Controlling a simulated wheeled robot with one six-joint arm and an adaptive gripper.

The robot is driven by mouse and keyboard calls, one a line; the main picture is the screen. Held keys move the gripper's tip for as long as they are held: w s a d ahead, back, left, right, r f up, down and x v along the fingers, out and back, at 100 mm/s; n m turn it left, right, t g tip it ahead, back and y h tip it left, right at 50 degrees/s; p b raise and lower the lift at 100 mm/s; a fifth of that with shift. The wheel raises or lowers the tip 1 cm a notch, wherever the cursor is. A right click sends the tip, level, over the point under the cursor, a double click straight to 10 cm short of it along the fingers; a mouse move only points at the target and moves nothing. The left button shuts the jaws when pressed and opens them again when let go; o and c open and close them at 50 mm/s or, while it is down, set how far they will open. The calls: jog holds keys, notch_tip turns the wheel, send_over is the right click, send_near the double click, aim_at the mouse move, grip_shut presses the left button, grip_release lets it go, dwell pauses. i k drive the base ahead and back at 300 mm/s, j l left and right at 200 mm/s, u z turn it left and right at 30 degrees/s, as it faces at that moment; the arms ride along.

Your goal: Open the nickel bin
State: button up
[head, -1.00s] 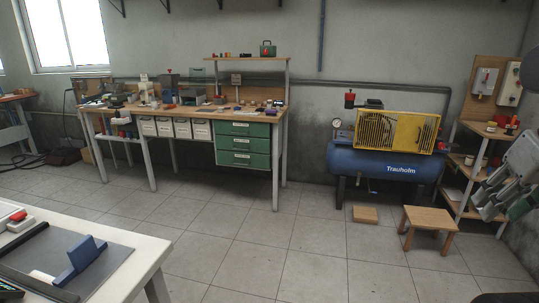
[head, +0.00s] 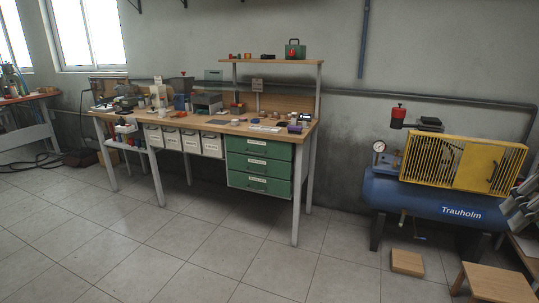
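Several white bins (head: 185,141) hang in a row under the front edge of the wooden workbench (head: 222,128). Each has a label on its front, too small to read, so I cannot tell which is the nickel bin. They look shut. To their right is a stack of three green drawers (head: 259,167), also labelled and shut. My gripper is not in view.
A blue compressor tank (head: 430,203) with a yellow guard (head: 462,163) stands at the right. A wooden block (head: 407,262) and a wooden stool (head: 497,285) are on the floor before it. The tiled floor (head: 200,245) before the bench is clear.

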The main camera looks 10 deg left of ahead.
aim_at(173, 136)
jog(key=i+j+u, duration=0.15)
jog(key=i+u, duration=0.55)
jog(key=i, duration=0.25)
jog(key=i+l+u, duration=0.15)
jog(key=i+u, duration=0.2)
jog(key=i+j, duration=1.2)
jog(key=i, duration=0.2)
